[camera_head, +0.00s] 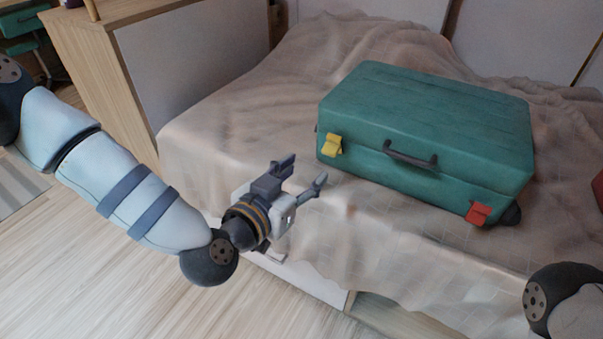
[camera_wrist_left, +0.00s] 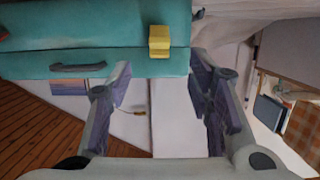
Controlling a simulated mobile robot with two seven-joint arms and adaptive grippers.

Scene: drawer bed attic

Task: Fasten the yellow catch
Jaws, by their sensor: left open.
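The teal suitcase (camera_head: 430,110) lies closed on the bed, with a dark handle (camera_head: 410,157) on its front. The yellow catch (camera_head: 332,145) is at the left end of that front side; I cannot tell whether it is latched. In the left wrist view, the yellow catch (camera_wrist_left: 160,40) lies across the suitcase's seam, ahead of my fingers. My left gripper (camera_head: 303,174) is open and empty, in front of and a little left of the catch, apart from it. In the wrist view its spread fingers (camera_wrist_left: 160,78) have nothing between them. My right gripper is out of view.
A red catch (camera_head: 479,213) is at the right end of the suitcase front. A rumpled beige blanket (camera_head: 235,130) covers the bed. A wooden cabinet (camera_head: 95,75) stands at the left. The wooden floor (camera_head: 120,290) in front is clear.

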